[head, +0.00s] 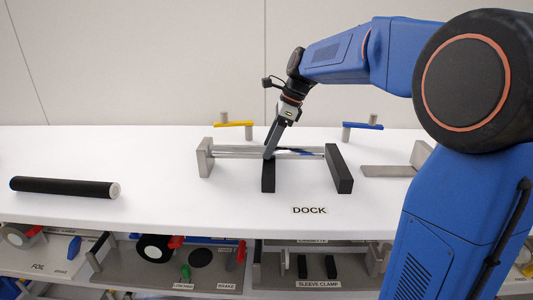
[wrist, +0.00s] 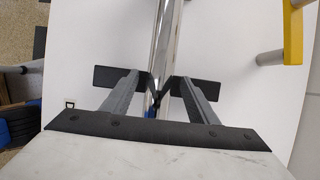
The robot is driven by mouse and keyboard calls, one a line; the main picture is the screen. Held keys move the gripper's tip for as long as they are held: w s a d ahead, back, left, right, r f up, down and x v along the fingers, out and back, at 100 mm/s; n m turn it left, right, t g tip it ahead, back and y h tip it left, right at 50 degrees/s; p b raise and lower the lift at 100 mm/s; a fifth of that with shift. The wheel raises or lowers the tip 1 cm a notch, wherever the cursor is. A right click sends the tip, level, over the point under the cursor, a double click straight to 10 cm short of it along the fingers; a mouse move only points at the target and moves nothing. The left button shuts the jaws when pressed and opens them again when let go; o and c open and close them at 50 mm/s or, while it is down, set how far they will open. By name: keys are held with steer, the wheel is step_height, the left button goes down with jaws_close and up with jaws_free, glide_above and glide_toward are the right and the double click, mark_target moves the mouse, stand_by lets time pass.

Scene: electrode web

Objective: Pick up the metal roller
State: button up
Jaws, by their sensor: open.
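The metal roller (head: 235,152) is a long shiny silver bar lying level across the dock on the white table. It runs from a grey metal end bracket (head: 205,157) on the left to a black block (head: 339,168) on the right. A shorter black block (head: 268,176) stands near its middle. My gripper (head: 269,155) points down at the roller's middle, by the shorter block. In the wrist view, the roller (wrist: 168,35) runs away from between my gripper's fingers (wrist: 159,88), which are open. Whether they touch it I cannot tell.
A black rod (head: 64,187) lies at the left. A yellow crank handle (head: 234,124) and a blue one (head: 362,125) stand behind the dock. A grey bracket (head: 390,170) is at the right. The shelf below holds several parts. The table between rod and dock is clear.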

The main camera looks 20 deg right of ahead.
steer(key=shift+a+f, duration=0.15)
steer(key=shift+f, duration=0.3)
jaws_close()
steer(key=shift+r, duration=0.1)
